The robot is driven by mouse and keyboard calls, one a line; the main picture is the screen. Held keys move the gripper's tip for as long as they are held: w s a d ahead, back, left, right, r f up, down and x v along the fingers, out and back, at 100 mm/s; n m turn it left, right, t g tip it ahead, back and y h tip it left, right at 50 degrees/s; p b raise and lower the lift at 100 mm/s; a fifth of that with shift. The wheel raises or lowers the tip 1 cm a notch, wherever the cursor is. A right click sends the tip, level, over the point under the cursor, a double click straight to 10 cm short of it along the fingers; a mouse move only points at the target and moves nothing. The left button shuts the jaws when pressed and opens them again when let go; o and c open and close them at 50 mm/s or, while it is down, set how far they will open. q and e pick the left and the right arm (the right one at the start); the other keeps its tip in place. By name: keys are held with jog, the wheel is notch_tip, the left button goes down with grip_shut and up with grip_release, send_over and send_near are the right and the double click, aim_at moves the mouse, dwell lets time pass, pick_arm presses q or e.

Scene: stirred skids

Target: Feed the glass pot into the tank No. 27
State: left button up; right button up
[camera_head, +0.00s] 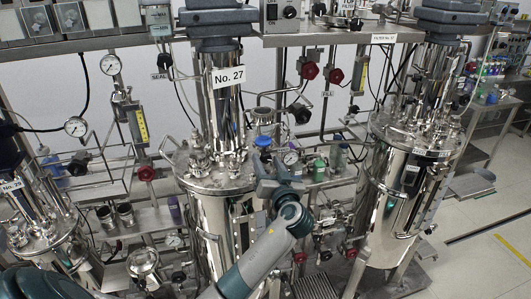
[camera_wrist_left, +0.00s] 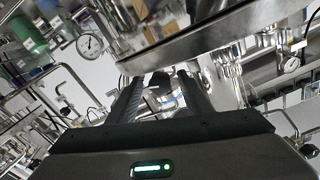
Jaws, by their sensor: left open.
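The tank No. 27 (camera_head: 210,215) is a polished steel vessel left of centre in the head view. Its label (camera_head: 229,76) is on the column above the lid (camera_head: 195,178), which carries several fittings. My left gripper (camera_head: 277,182) is beside the tank's right side, near lid height, and looks empty. In the left wrist view its two dark fingers (camera_wrist_left: 160,82) are apart, close below a large shiny metal rim. I cannot pick out the glass pot with certainty among the small vessels. My right gripper is not in view.
Another steel tank (camera_head: 395,205) is at right, and tank No. 29 (camera_head: 55,250) at lower left. Pipes, gauges and valves crowd the space between. Open floor (camera_head: 480,225) lies at far right.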

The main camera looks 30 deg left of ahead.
pick_arm(q)
jog(key=shift+p+x, duration=0.35)
jog(key=shift+x, duration=0.85)
jog(key=c, duration=1.1)
jog(key=shift+f+b, duration=0.2)
jog(key=shift+b, duration=0.65)
jog(key=n+b, duration=0.3)
jog(key=b, duration=0.4)
jog(key=n+b, duration=0.3)
jog(key=b, duration=0.4)
jog(key=shift+w+d+n, duration=0.15)
jog(key=shift+n, duration=0.15)
jog(key=shift+r+n+b, duration=0.15)
jog(key=shift+n+b, duration=0.55)
jog(key=shift+b, duration=0.35)
